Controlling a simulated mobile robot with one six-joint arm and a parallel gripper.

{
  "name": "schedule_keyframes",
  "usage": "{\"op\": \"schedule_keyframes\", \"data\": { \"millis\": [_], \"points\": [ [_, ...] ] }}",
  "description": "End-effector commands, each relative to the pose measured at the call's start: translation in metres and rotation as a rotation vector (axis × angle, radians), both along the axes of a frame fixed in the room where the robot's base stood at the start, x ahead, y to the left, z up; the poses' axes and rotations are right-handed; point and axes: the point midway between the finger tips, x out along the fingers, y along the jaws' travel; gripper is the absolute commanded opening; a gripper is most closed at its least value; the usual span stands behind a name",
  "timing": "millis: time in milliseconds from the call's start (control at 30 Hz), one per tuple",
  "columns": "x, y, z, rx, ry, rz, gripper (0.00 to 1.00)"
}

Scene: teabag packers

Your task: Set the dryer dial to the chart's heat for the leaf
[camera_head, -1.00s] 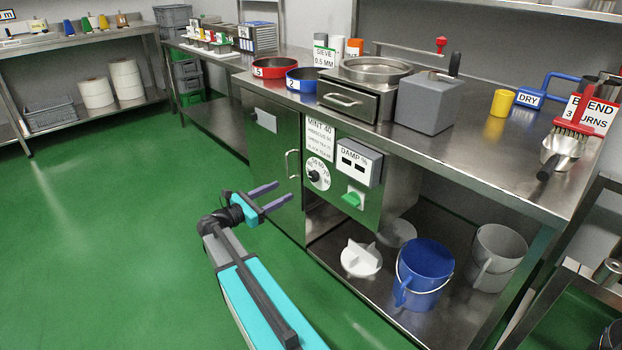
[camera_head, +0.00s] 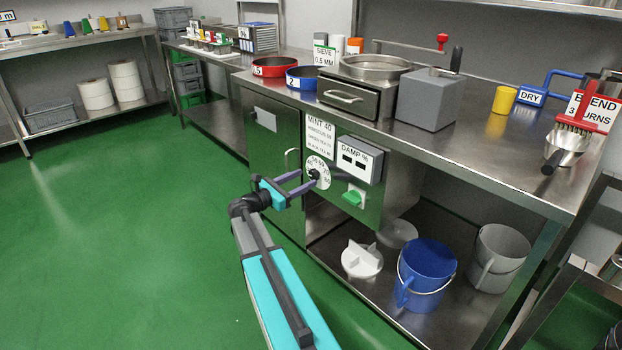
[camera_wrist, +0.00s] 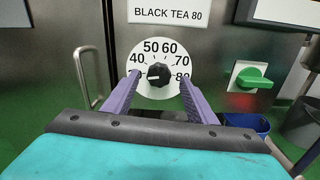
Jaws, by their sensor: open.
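The dryer dial (camera_wrist: 152,50) is a white disc marked 40 to 80 in the wrist view, with a black knob (camera_wrist: 159,75) at its centre. A pale mark on the knob seems to face left, below the 40. My gripper (camera_wrist: 158,85) is open, its purple fingers to either side of the knob, apart from it in the picture. Depth to the knob is hard to judge. In the head view my gripper (camera_head: 310,178) is in front of the dial (camera_head: 321,164). The chart (camera_head: 319,137) above reads MINT 40 on top; its lowest line, BLACK TEA 80, shows in the wrist view.
Right of the dial are a DAMP % display (camera_head: 359,160) and a green switch (camera_head: 354,197). A door handle (camera_wrist: 88,75) stands left of the fingers. A blue bucket (camera_head: 427,268) and a grey bucket (camera_head: 499,256) are on the shelf below. The green floor (camera_head: 130,220) is clear at left.

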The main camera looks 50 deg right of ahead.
Motion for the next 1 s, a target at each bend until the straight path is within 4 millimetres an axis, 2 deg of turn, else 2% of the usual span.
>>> {"op": "schedule_keyframes", "data": {
  "millis": [100, 300, 667, 900, 933, 967, 1000],
  "points": [
    [-0.001, -0.016, -0.001, 0.0, -0.001, -0.001, 0.52],
    [-0.002, -0.031, 0.0, 0.0, -0.001, 0.001, 0.52],
    [-0.002, -0.034, 0.0, 0.0, -0.001, 0.001, 0.52],
    [-0.002, -0.033, 0.0, 0.0, -0.001, 0.0, 0.13],
    [-0.002, -0.033, 0.0, 0.0, -0.001, 0.0, 0.11],
    [-0.001, -0.053, 0.0, 0.0, -0.001, -0.004, 0.11],
    [-0.002, -0.044, 0.0, 0.0, -0.001, -0.001, 0.11]
  ]
}}
